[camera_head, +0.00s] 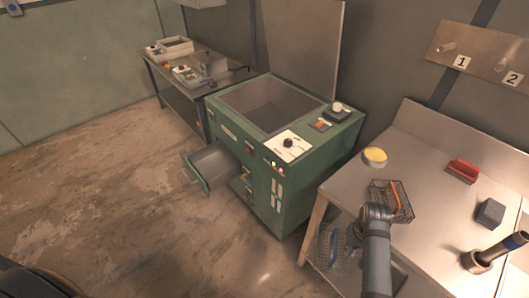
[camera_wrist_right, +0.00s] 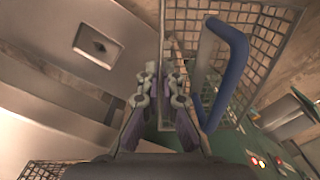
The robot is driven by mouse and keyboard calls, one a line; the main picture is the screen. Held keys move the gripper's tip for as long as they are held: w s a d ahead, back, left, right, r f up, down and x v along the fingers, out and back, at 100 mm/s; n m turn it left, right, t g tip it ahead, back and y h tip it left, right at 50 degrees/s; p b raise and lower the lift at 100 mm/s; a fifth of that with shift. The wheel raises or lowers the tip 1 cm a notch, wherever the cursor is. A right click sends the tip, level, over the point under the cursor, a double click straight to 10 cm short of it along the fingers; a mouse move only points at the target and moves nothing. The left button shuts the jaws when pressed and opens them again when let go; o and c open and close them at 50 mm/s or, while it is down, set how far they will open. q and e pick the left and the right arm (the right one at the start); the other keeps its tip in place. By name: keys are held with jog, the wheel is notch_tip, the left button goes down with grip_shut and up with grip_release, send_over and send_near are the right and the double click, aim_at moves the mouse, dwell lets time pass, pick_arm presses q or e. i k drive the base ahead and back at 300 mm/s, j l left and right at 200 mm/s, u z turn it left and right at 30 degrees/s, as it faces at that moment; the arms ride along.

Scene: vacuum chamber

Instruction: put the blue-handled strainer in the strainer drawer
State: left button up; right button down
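The blue-handled strainer is a wire-mesh basket. In the right wrist view its blue handle (camera_wrist_right: 236,62) stands beside the fingers. My right gripper (camera_wrist_right: 163,88) has its fingers close together on the basket's edge, though the exact contact is hard to see. In the head view the mesh basket (camera_head: 326,252) shows left of my right wrist, beside the worktable's front left edge. The wrist hides the fingertips there. The strainer drawer (camera_head: 207,166) is pulled out from the green machine (camera_head: 262,190), and its inside looks empty. My left gripper is not in view.
A wire basket with an orange handle (camera_head: 398,198) lies on the metal worktable (camera_head: 350,185). A yellow-topped round container (camera_head: 375,156), a red item (camera_head: 462,170) and a grey block (camera_head: 490,212) stand there too. Open floor lies left of the machine.

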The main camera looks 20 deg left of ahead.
aim_at(217, 164)
jog(key=i+j+u, duration=0.3)
jog(key=i+j, duration=0.6)
jog(key=j, duration=0.3)
jog(key=i+j+u, duration=0.25)
jog(key=i+j, duration=0.75)
